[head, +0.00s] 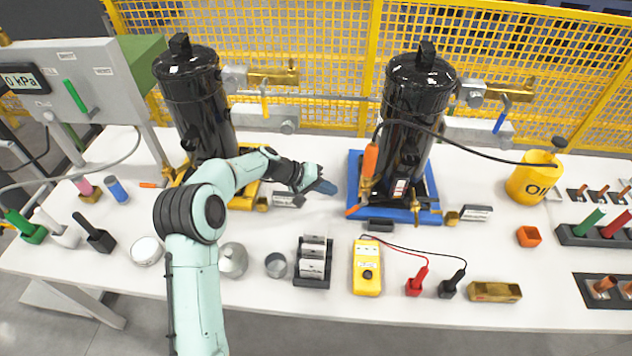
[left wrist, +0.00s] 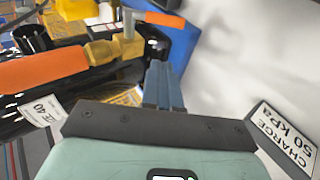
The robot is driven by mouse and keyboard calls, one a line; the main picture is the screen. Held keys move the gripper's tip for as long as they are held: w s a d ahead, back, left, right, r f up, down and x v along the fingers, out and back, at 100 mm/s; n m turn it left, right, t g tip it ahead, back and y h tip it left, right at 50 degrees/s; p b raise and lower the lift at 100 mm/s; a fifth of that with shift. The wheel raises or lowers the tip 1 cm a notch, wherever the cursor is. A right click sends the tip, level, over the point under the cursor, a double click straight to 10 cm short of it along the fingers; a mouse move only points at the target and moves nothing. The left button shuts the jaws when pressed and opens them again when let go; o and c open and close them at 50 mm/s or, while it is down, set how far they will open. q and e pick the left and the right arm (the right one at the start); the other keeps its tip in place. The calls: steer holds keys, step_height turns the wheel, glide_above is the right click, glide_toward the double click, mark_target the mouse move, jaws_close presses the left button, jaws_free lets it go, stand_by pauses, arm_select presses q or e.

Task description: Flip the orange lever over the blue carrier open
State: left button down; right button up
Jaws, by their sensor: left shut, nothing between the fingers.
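The blue carrier (head: 352,172) holds a black tank (head: 408,110) on the right. A small orange lever (head: 354,209) sticks out leftward at its front left corner. In the left wrist view, the lever (left wrist: 165,20) extends from a brass valve (left wrist: 103,50) over blue carrier surface. A larger orange grip (head: 370,160) stands upright beside the tank, joined to the valve; it also shows in the left wrist view (left wrist: 40,68). My left gripper (head: 325,187) is shut and empty, left of the carrier, apart from the lever. My right gripper is not in view.
A yellow carrier (head: 243,203) with another black tank (head: 195,100) stands to the left. A charge label block (head: 290,200) sits below my left gripper. A yellow meter (head: 367,268) and a black rack (head: 313,262) stand in front.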

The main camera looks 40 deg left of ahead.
arm_select(q)
steer(key=d+f, duration=0.2)
steer(key=d, duration=0.1)
steer(key=d+f, duration=0.1)
steer(key=shift+w+d+f, duration=0.2)
steer(key=shift+w+d, duration=0.1)
steer(key=shift+w, duration=0.1)
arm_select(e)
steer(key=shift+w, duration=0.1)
arm_select(q)
steer(key=f+b, duration=0.1)
steer(key=b, duration=0.2)
steer(key=d+b, duration=0.1)
steer(key=b, duration=0.1)
steer(key=shift+f+t+h+b, duration=0.3)
steer(key=shift+f+h+b, duration=0.1)
steer(key=shift+s+r, duration=0.1)
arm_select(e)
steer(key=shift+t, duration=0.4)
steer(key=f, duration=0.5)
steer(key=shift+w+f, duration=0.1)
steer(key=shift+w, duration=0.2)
arm_select(q)
steer(key=shift+d, duration=0.1)
